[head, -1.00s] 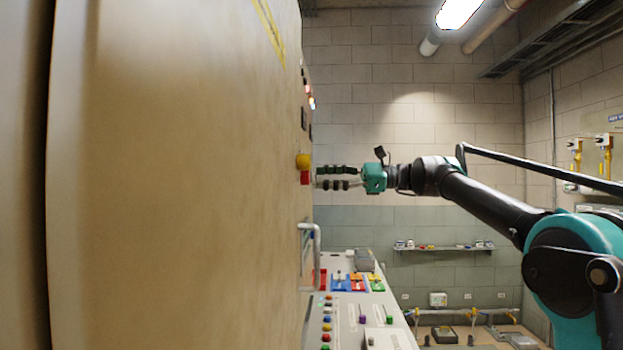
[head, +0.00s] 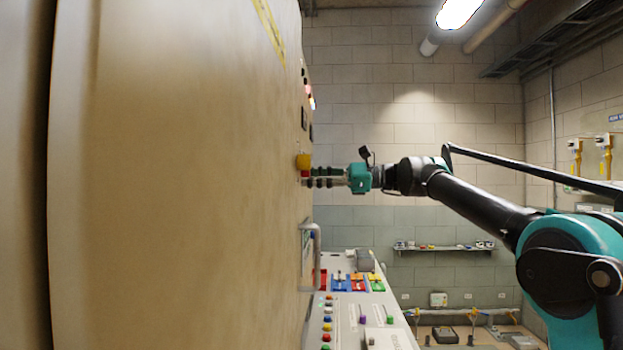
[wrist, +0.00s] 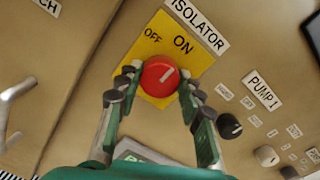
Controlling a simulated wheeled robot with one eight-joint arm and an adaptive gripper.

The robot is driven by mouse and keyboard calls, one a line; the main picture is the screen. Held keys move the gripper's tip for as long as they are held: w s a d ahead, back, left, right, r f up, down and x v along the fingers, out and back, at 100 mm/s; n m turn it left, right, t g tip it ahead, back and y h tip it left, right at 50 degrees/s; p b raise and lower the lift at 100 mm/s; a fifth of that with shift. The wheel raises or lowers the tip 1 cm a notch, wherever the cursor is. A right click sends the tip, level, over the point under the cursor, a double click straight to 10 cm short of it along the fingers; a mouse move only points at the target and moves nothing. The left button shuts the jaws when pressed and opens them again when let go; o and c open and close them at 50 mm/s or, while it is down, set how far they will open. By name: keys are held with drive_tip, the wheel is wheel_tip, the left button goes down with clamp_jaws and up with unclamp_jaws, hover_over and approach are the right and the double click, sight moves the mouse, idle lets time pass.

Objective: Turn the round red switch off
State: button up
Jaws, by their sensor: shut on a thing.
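The round red switch (wrist: 160,77) sits on a yellow plate (wrist: 155,45) marked OFF and ON, under an ISOLATOR label (wrist: 200,24). Its white mark slants to the upper right, towards the ON side. My gripper (wrist: 157,84) has one finger on each side of the switch and is shut on it. In the head view my gripper (head: 316,177) reaches the cabinet face from the right, and the fingers hide most of the switch.
A black knob (wrist: 229,126) is near the right finger in the wrist view. A metal handle (head: 316,235) and a control desk (head: 350,315) are below.

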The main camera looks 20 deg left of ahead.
drive_tip(key=shift+c, duration=0.6)
drive_tip(key=shift+n, duration=0.3)
drive_tip(key=n, duration=1.6)
drive_tip(key=shift+n, duration=0.4)
drive_tip(key=shift+n+t, duration=0.3)
drive_tip(key=o, duration=1.2)
drive_tip(key=shift+c, duration=0.2)
